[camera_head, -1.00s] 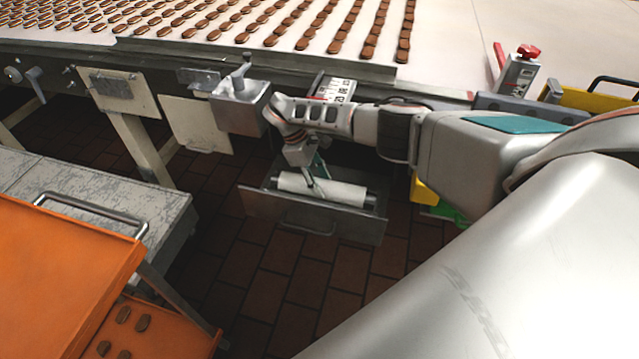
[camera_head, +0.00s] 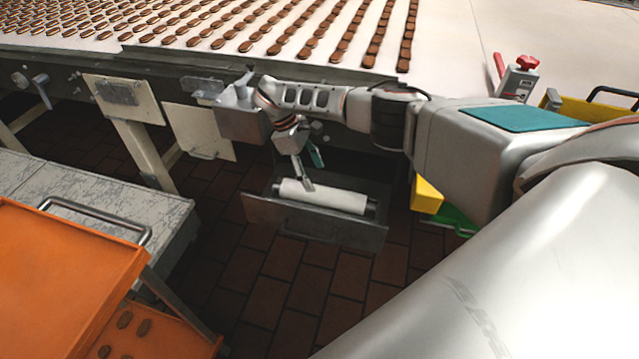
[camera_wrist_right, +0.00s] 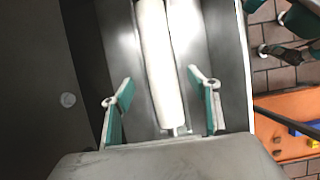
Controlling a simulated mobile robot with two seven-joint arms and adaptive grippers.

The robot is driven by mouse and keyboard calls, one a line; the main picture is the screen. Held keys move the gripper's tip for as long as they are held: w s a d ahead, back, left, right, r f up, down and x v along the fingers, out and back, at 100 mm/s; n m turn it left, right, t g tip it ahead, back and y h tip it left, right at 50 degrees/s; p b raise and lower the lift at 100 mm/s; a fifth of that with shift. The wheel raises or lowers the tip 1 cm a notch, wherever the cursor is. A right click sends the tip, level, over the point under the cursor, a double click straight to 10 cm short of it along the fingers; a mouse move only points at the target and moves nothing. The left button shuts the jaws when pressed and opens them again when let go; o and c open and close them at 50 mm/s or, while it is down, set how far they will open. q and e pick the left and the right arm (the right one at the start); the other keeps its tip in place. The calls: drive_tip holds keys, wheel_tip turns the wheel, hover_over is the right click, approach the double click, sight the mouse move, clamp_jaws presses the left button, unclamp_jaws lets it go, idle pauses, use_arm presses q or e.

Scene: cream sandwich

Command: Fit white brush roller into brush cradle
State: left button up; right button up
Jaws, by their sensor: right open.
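The white brush roller (camera_head: 325,196) lies lengthwise in an open metal drawer (camera_head: 290,216) below the conveyor, which looks like the brush cradle. In the right wrist view the roller (camera_wrist_right: 160,60) runs up the picture, with a metal pin at its near end, between the metal walls. My right gripper (camera_head: 312,172) is above the left part of the roller. In the wrist view its two teal fingers (camera_wrist_right: 164,108) are spread, one on each side of the roller's line, with nothing between them clearly gripped. My left gripper does not show.
The conveyor (camera_head: 470,60) with rows of brown biscuits runs above the drawer. An orange tray cart (camera_head: 60,270) stands at the lower left beside a worn grey table (camera_head: 90,190). A grey box (camera_head: 243,115) hangs left of my right wrist. Yellow and green bins (camera_head: 427,196) sit right of the drawer.

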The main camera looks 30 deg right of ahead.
drive_tip(key=v, duration=0.5)
drive_tip(key=shift+f, duration=0.1)
idle(0.4)
